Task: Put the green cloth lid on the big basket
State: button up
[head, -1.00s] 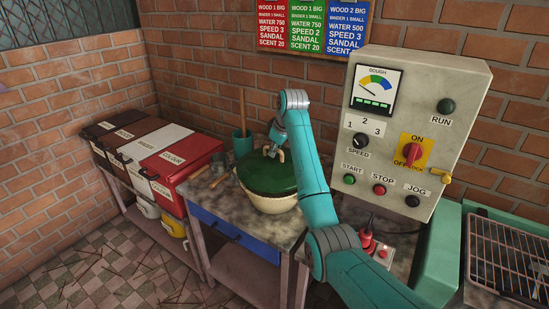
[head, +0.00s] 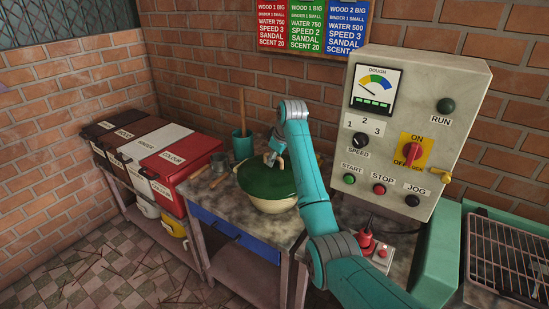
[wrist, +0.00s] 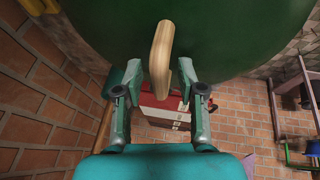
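The green cloth lid (head: 264,183) lies over the cream big basket (head: 277,206) on the worktable and hides its opening. Its left front edge hangs low over the basket's side; I cannot tell whether it is seated evenly. My gripper (head: 272,157) is at the top of the lid. In the wrist view the green lid (wrist: 225,35) fills the top, and its tan curved handle (wrist: 160,62) comes down between my gripper's fingers (wrist: 157,78). The fingers are apart, with a gap on each side of the handle.
A teal cup (head: 243,145) with a stick stands behind the basket. Lidded ingredient bins (head: 178,158) are at the left. A grey control panel (head: 418,135) and a red joystick (head: 367,243) are at the right. The bare tabletop (head: 225,205) is in front.

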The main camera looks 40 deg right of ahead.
jog(key=v, duration=1.2)
jog(key=shift+r, duration=0.15)
